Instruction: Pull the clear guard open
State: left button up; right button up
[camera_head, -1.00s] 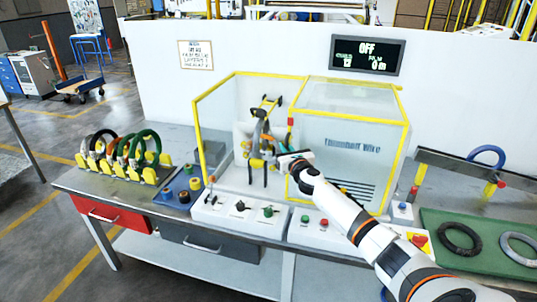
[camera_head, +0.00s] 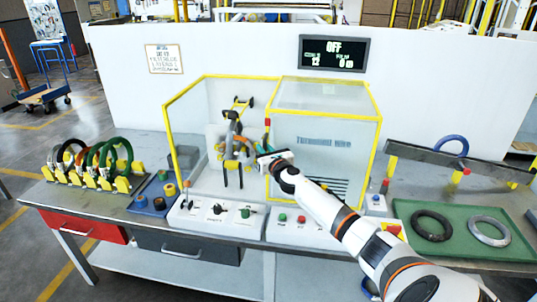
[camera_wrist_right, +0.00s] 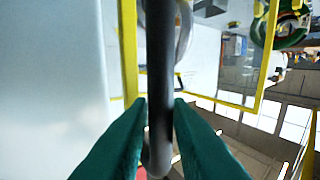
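The clear guard (camera_head: 322,140) has a yellow frame and covers the right half of the wrapping machine's enclosure. The left half of the enclosure's front is open, with the winding mechanism (camera_head: 236,140) showing inside. My right gripper (camera_head: 266,160) is at the guard's left front edge. In the right wrist view, the teal fingers (camera_wrist_right: 160,104) lie on both sides of a dark upright handle bar (camera_wrist_right: 160,45) and look closed on it. A yellow frame edge (camera_wrist_right: 130,60) runs beside the bar. In the head view, my gripper and wrist hide most of the handle. My left gripper is not in view.
Control boxes with knobs and buttons (camera_head: 216,213) line the table front below my right arm. Coils on a rack (camera_head: 92,165) stand at left. A green mat (camera_head: 460,246) with two rings lies at right. The display (camera_head: 346,53) reads OFF.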

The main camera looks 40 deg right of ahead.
jog(key=b+v, duration=0.1)
jog(key=v, duration=1.1)
